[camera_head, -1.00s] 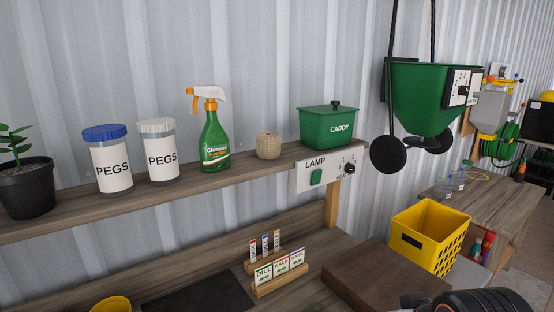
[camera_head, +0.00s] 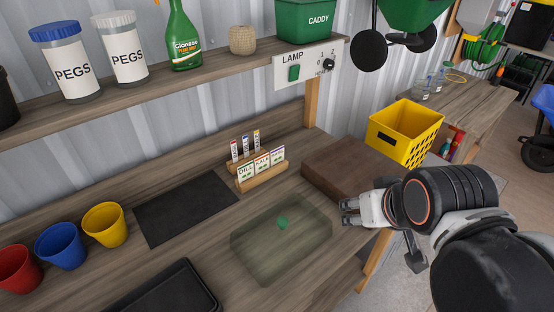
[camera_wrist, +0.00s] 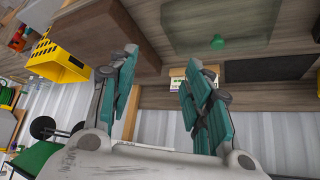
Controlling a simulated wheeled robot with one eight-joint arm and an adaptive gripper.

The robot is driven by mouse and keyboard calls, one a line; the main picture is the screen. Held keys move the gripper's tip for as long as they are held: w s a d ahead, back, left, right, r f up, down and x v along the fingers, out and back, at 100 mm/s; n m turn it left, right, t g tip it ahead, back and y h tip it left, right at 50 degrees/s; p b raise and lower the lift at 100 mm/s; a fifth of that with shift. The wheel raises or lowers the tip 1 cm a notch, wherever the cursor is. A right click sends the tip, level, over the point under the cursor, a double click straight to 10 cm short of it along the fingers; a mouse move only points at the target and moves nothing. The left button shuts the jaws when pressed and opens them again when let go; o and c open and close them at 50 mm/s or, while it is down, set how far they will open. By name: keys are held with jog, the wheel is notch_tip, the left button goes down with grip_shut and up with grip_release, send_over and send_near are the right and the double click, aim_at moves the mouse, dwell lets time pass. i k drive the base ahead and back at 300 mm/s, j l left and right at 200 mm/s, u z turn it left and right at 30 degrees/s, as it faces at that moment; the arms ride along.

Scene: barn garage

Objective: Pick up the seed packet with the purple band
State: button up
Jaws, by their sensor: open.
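Three seed packets stand side by side in a wooden holder (camera_head: 262,179) on the bench. The left reads DILL and the middle reads KALE. The right one, the seed packet with the purple band (camera_head: 278,154), has small lettering I cannot read. My gripper (camera_head: 348,211) is open and empty, to the right of the holder and nearer the camera, beside the brown wooden block. In the wrist view, upside down, the open fingers (camera_wrist: 158,75) frame part of the holder (camera_wrist: 208,72); the packets there are mostly hidden by a finger.
A brown block (camera_head: 345,167) lies right of the holder. A translucent cover with a green knob (camera_head: 282,223) sits in front. A shelf (camera_head: 215,66) overhangs the back. A dark mat (camera_head: 185,207) lies left.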

aim_at(277, 155)
jog(key=u, duration=1.95)
jog(key=z, duration=1.65)
jog(key=l+u, duration=0.15)
jog(key=u, duration=0.35)
jog(key=i+l+u, duration=0.1)
jog(key=l+u, duration=0.25)
jog(key=l, duration=0.6)
jog(key=l+u, duration=0.35)
jog(key=l, duration=1.1)
jog(key=k+l, duration=0.15)
jog(key=l, duration=0.4)
